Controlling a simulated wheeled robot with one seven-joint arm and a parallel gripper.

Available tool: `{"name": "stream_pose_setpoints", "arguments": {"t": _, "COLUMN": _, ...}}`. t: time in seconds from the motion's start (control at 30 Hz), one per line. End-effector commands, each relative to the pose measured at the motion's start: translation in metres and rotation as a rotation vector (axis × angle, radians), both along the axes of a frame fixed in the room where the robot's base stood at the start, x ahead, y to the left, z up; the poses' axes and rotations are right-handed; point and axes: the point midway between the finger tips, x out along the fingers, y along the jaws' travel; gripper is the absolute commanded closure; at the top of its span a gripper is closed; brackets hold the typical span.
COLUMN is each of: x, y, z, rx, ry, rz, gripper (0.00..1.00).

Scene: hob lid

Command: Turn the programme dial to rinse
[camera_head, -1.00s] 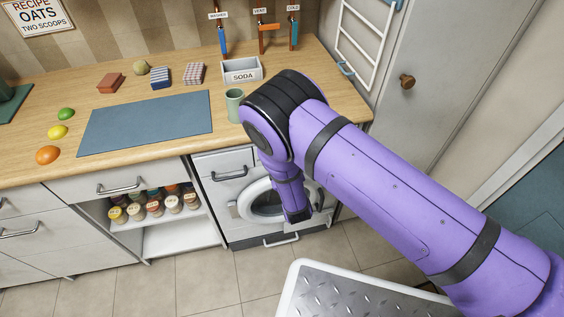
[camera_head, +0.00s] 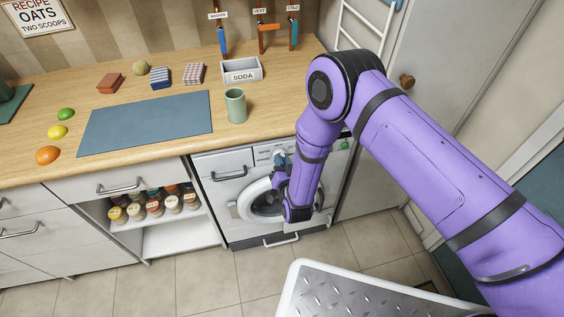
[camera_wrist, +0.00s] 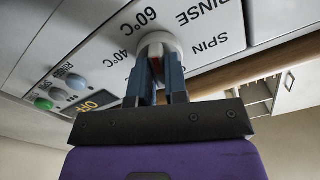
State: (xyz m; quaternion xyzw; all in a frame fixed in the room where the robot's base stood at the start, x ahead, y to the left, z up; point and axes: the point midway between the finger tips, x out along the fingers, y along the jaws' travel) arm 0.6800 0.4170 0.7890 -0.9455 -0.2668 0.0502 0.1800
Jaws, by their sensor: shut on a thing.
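The programme dial (camera_wrist: 159,42) is a round white knob on the washing machine's panel, seen tilted in the wrist view. My gripper (camera_wrist: 157,68) is shut on the dial, with a blue finger on either side of its grip. A reddish strip shows between the fingers. Printed words 60°C, 40°C, RINSE and SPIN stand around the dial. I cannot tell which one it points at. A small dark display (camera_wrist: 97,102) reads OFF. In the head view my gripper (camera_head: 280,162) is at the front panel of the washing machine (camera_head: 233,207), and the dial is largely hidden.
A drawer handle (camera_head: 229,174) is left of my gripper.

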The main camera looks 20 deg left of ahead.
Motion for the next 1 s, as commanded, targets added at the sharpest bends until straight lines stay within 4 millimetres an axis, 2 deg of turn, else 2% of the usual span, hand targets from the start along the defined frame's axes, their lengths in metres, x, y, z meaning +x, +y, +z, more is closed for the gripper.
{"name": "stream_pose_setpoints", "arguments": {"t": 0.5, "x": -0.0008, "y": -0.0015, "z": -0.0024, "rx": 0.386, "ry": 0.243, "rz": -0.003, "gripper": 1.0}}
{"name": "stream_pose_setpoints", "arguments": {"t": 1.0, "x": -0.0021, "y": -0.0002, "z": -0.0022, "rx": 0.559, "ry": 0.351, "rz": 0.0, "gripper": 1.0}}
